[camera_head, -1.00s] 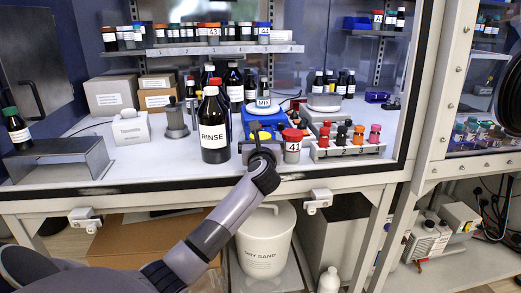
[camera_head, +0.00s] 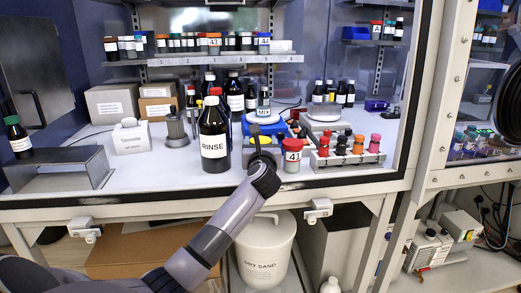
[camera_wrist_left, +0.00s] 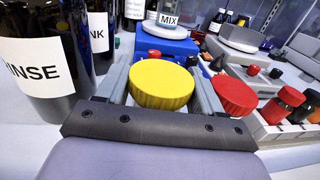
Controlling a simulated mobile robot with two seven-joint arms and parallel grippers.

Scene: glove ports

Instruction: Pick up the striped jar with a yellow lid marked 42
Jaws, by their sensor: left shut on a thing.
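A jar with a yellow lid (camera_wrist_left: 162,84) sits between the fingers of my left gripper (camera_wrist_left: 161,88) in the left wrist view. The gripper (camera_head: 257,150) is shut on it, at the front of the bench in the head view. The jar's body, stripes and number are hidden by the gripper. A red-lidded jar marked 41 (camera_head: 292,156) stands just right of the gripper; its red lid (camera_wrist_left: 235,95) also shows in the left wrist view. My right gripper is not in view.
The tall dark RINSE bottle (camera_head: 213,140) stands close left of the gripper. A blue device (camera_head: 262,126) with a MIX bottle (camera_head: 264,104) is behind it. A rack of small coloured-cap bottles (camera_head: 345,156) lies to the right.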

